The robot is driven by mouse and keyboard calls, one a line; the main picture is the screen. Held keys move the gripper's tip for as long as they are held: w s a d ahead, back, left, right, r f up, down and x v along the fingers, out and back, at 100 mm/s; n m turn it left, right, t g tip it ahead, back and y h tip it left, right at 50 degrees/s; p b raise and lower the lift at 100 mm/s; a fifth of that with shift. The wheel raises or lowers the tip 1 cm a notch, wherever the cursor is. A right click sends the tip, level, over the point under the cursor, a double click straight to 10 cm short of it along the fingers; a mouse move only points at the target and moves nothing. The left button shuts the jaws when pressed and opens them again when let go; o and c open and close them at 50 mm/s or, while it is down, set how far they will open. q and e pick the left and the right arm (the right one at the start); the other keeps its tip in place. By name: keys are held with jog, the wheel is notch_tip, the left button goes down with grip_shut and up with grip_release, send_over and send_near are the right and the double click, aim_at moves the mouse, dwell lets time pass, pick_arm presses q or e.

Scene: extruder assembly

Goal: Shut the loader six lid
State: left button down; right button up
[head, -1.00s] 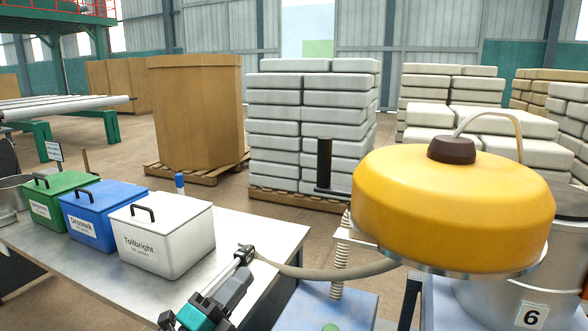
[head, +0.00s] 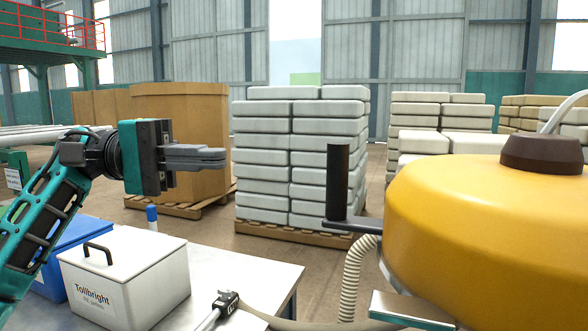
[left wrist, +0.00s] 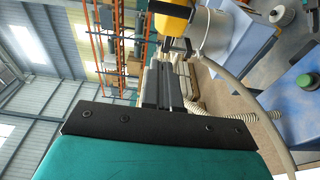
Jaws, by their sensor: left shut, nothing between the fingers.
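The loader six lid (head: 480,230) is a big yellow dome with a brown cap (head: 542,153) at the right of the head view. A black upright handle (head: 337,180) stands on an arm at its left side. My left gripper (head: 225,157) is shut and empty, pointing right, left of the handle with a gap between them in the picture. Whether the lid sits flush on the drum cannot be told.
A table below holds a white Tollbright bin (head: 125,280), a blue bin (head: 65,255) and a lance (head: 225,303) with a hose. A ribbed hose (head: 355,278) hangs below the handle. White sacks (head: 300,160) and a carton (head: 185,120) stand behind.

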pick_arm(q)
jog(key=s+d+p, duration=0.1)
jog(key=s+d, duration=0.3)
jog(key=d, duration=0.8)
jog(key=shift+s+p, duration=0.3)
jog(key=shift+s, duration=0.1)
